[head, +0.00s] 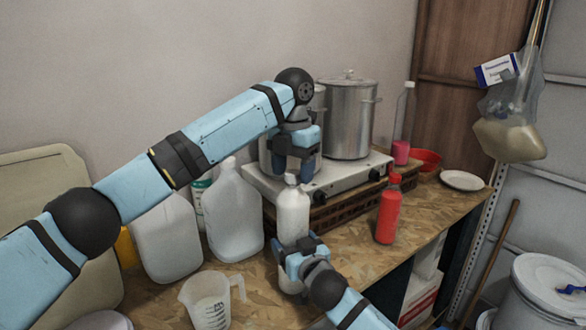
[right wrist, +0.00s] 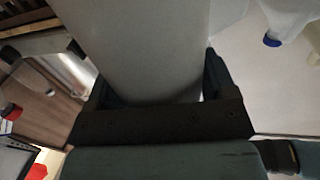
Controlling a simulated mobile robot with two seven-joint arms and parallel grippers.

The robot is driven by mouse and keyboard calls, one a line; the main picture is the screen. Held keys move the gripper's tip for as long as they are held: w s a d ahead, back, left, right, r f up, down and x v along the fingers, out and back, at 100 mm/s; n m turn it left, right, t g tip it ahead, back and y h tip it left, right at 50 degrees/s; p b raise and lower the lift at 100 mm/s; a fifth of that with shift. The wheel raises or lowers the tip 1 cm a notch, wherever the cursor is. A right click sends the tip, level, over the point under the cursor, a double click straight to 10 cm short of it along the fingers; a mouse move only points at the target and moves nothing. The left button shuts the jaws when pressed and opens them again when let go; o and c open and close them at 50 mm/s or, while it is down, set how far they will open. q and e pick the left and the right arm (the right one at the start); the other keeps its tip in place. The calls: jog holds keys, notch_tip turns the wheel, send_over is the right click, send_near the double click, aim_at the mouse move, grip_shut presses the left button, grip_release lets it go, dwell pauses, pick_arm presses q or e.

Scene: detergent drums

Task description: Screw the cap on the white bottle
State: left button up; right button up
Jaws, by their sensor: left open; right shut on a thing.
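The white bottle (head: 293,215) stands upright at the front of the wooden table. My right gripper (head: 297,250) is shut on its lower body. In the right wrist view the bottle (right wrist: 145,50) fills the space between the fingers of the right gripper (right wrist: 157,85). My left gripper (head: 293,172) is open, pointing down just above the bottle, with a finger on each side of its top. A small light top (head: 291,179) shows there. I cannot tell whether it is a separate cap or the bottle's neck, nor whether the fingers touch it.
A stove (head: 330,185) with steel pots (head: 350,118) stands behind the bottle. Two white jugs (head: 235,212) and a measuring cup (head: 209,300) are at the left. A red bottle (head: 389,210) stands at the right, with bare table (head: 345,240) between it and the white bottle.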

pick_arm(q)
jog(key=shift+r, duration=2.25)
jog(key=shift+c, duration=0.2)
